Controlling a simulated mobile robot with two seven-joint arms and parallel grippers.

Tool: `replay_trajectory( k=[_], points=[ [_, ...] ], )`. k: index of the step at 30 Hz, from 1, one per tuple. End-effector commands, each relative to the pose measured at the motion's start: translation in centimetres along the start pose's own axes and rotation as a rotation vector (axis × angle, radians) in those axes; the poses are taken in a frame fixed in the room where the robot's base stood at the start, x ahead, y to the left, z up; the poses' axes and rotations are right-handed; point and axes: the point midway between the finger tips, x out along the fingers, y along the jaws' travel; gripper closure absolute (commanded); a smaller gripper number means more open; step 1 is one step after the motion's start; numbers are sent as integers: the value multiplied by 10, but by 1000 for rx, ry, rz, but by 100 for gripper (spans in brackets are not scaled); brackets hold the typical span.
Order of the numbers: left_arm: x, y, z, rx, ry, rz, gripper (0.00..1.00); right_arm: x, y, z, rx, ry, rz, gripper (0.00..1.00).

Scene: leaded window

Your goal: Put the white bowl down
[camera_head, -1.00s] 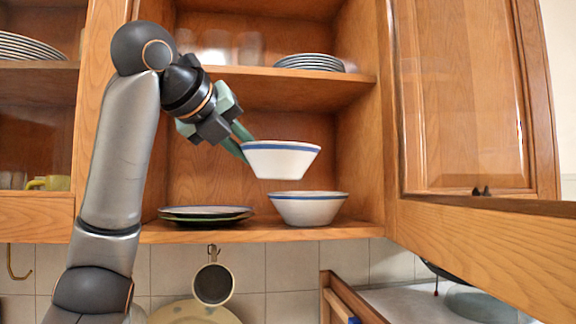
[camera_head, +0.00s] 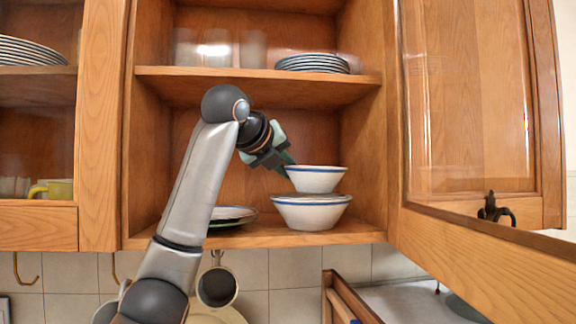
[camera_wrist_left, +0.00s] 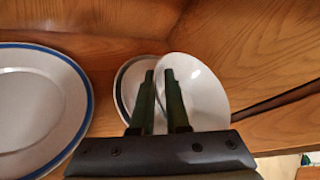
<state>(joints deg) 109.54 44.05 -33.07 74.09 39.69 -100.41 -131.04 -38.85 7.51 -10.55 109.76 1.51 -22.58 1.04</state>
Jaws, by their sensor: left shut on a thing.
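The white bowl (camera_head: 317,180) with a blue rim is held by its left rim in my left gripper (camera_head: 285,165), which is shut on it. It appears upright, directly over a larger blue-rimmed white bowl (camera_head: 312,213) on the cabinet's lower shelf. Its base is at the lower bowl's rim line; I cannot tell if they touch. In the left wrist view my fingers (camera_wrist_left: 162,80) reach the held bowl (camera_wrist_left: 207,95), with part of the lower bowl (camera_wrist_left: 130,78) showing to its left. My right gripper is not in view.
Plates (camera_head: 232,213) lie left of the bowls, partly behind my left arm. The upper shelf (camera_head: 200,73) carries stacked plates (camera_head: 312,63) and glasses. An open cabinet door (camera_head: 470,110) stands at the right.

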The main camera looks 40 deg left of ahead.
Motion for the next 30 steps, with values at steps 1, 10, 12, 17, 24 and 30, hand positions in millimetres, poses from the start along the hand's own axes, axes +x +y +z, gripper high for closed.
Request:
replay_trajectory(
  k=[1,10,12,17,24,30],
  points=[
    [0,0,-1,-1,-2,-3,100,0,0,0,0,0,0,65],
    [0,1,-2,-1,-2,-3,100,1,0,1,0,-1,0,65],
    [1,3,-4,-1,-2,-3,100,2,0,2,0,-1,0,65],
    [3,5,-8,-2,-2,-3,100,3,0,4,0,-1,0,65],
    [4,7,-10,-1,0,-2,85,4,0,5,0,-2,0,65],
    [4,7,-10,-1,0,-2,62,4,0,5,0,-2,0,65]
  ],
)
